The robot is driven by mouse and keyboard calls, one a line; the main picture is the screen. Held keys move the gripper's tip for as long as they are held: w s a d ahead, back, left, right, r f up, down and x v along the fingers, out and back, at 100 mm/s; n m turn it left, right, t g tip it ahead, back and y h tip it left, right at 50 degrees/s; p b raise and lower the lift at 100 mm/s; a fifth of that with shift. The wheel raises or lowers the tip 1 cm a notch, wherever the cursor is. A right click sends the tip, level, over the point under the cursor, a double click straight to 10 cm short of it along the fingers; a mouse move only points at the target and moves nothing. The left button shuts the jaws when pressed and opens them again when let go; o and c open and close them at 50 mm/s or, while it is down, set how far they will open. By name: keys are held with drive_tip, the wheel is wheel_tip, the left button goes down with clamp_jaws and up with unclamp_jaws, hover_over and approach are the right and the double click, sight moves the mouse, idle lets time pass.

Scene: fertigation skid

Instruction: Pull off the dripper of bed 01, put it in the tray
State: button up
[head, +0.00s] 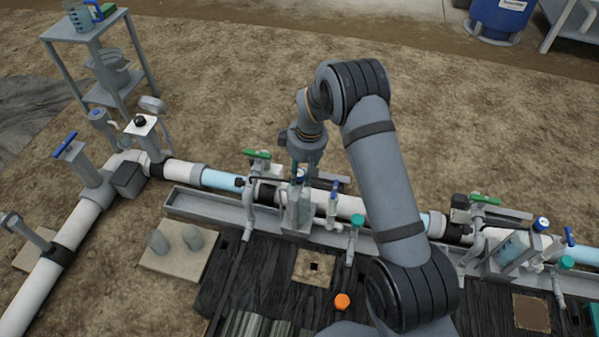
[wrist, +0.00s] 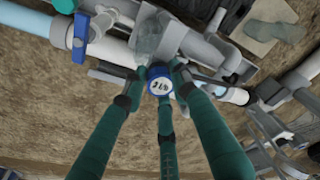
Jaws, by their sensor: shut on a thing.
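My gripper (head: 303,172) points down at the pipe line beside a clear, grey-framed unit (head: 303,208). In the wrist view its green fingers (wrist: 160,88) are closed around a small blue round cap (wrist: 160,86) with a white marked face; the mark is hard to read. The cap still sits at the unit, and what is under it is hidden. A teal-capped fitting (head: 356,221) and an orange piece (head: 342,301) are nearer the bed. I cannot tell which piece is the dripper. A long grey trough (head: 192,207) runs under the pipe; I cannot tell whether it is the tray.
A similar unit (head: 510,248) is at the right. A shelf rack (head: 100,60) stands at the back left. Open soil lies behind the pipe.

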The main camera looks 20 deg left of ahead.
sight(299, 173)
drive_tip(key=shift+a, duration=0.15)
clamp_jaws()
drive_tip(key=shift+r, duration=0.1)
drive_tip(key=shift+r, duration=0.2)
drive_tip(key=shift+r+p, duration=1.25)
drive_tip(key=shift+r, duration=0.05)
wheel_tip(299, 173, up, 6)
drive_tip(key=p, duration=0.4)
drive_tip(key=shift+p, duration=0.35)
drive_tip(key=shift+f, duration=0.1)
